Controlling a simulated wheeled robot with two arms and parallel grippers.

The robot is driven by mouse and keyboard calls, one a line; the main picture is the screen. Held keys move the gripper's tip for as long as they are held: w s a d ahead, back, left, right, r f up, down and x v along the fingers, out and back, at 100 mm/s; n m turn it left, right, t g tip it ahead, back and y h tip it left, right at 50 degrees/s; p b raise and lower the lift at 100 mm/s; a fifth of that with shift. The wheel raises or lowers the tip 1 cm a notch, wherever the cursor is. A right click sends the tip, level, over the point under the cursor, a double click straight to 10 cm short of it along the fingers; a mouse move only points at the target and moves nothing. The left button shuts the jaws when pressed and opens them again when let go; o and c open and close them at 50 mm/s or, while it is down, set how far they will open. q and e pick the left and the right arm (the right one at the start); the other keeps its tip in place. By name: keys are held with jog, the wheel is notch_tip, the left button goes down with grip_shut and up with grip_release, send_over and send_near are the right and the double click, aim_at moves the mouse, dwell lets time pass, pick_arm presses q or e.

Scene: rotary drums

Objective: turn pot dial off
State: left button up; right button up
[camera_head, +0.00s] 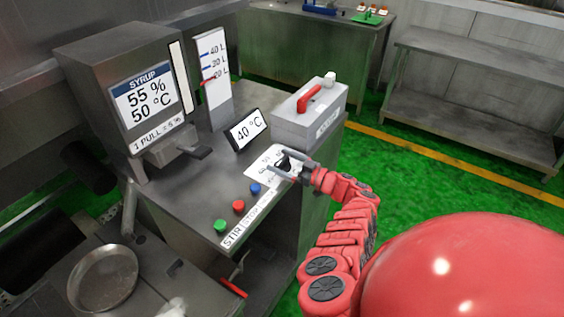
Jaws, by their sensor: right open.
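The dial is the dark knob (284,166) on a white label plate (262,161) at the right edge of the steel counter. The plate's markings are too small and covered to read. My right gripper (280,167) is at the dial, with its open fingers on either side of it. I cannot tell whether the fingers touch the knob. The dial's pointer direction is hidden by the gripper. A small display (247,130) behind it reads 40 °C.
Blue (255,188), red (238,206) and green (220,225) buttons sit left of the dial. A grey box with a red handle (309,98) stands behind it. The syrup dispenser (137,104) is at the left. Green floor lies open to the right.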

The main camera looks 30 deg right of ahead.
jog(key=b+v, duration=0.1)
jog(key=v, duration=1.6)
jog(key=shift+s+d, duration=0.1)
jog(key=shift+d, duration=0.05)
jog(key=shift+s, duration=0.1)
